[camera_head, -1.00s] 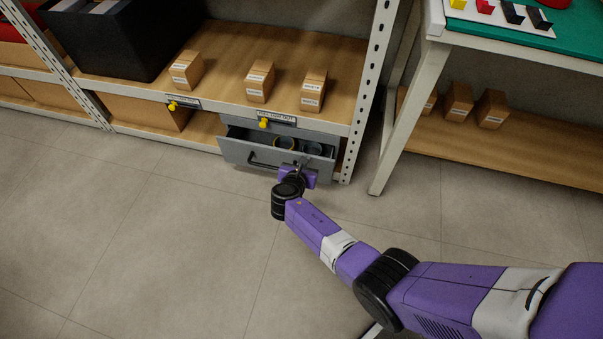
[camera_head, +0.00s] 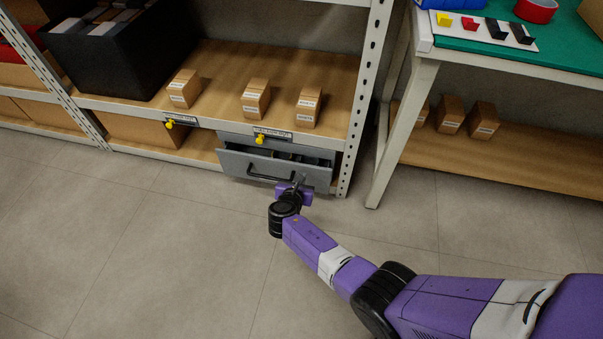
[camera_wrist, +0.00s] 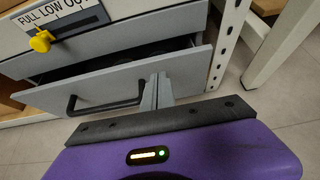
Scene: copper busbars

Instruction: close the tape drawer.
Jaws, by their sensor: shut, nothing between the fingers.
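The grey tape drawer (camera_head: 250,165) sits under the shelf and stands partly open. A narrow dark gap shows above its front, and its contents are mostly hidden. In the wrist view the drawer front (camera_wrist: 190,82) has a black bar handle (camera_wrist: 105,108). My gripper (camera_head: 298,184) is shut and empty, at the right part of the drawer front. In the wrist view its fingertips (camera_wrist: 157,82) are just right of the handle, at or very near the front panel; I cannot tell whether they touch.
A yellow knob (camera_head: 260,139) and label are on the shelf edge above the drawer. A white rack post (camera_head: 362,100) stands just right of it. Small boxes (camera_head: 256,98) stand on the shelf. A workbench leg (camera_head: 400,135) is further right. The floor in front is clear.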

